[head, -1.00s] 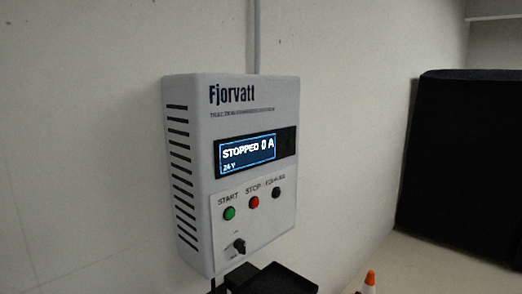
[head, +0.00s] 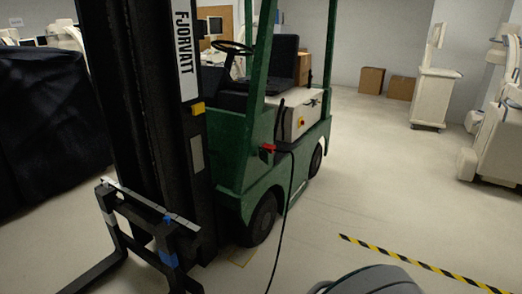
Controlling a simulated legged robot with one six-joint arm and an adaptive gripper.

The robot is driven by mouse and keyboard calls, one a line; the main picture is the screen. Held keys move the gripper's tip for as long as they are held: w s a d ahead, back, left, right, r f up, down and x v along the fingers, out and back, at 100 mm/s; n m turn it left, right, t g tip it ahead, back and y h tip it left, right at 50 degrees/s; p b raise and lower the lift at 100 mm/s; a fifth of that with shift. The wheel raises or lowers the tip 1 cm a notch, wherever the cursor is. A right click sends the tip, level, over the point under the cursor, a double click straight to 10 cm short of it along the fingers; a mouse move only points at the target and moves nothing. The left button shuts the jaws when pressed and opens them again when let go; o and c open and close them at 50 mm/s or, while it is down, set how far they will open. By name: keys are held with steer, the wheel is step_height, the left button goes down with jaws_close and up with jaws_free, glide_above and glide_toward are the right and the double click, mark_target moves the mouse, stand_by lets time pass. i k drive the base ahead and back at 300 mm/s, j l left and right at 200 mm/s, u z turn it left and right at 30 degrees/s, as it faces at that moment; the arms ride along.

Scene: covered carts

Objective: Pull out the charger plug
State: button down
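The charger plug (head: 268,148) looks like a small red piece on the side of a green forklift (head: 235,150), in the middle of the head view. A black cable (head: 286,205) hangs near it and runs down to the floor. At this distance I cannot make out how the plug sits in its socket. My gripper is not in view, and nothing is seen touching the plug.
The forklift's black mast (head: 150,120) and forks stand at the left. A black covered cart (head: 45,125) is behind them. Yellow-black floor tape (head: 400,262) lies at lower right. White medical carts (head: 434,95) and cardboard boxes (head: 372,80) stand farther back. Open floor lies right of the forklift.

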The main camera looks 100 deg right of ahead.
mark_target(271, 148)
steer(key=z, duration=3.7)
steer(key=i+l, duration=0.15)
steer(key=i, duration=0.4)
steer(key=i+l+u, duration=0.15)
steer(key=i, duration=0.4)
steer(key=i+l, duration=0.2)
steer(key=i, duration=0.3)
steer(key=i+l+u, duration=0.15)
steer(key=i, duration=0.4)
steer(key=i+l, duration=0.3)
steer(key=i, duration=0.2)
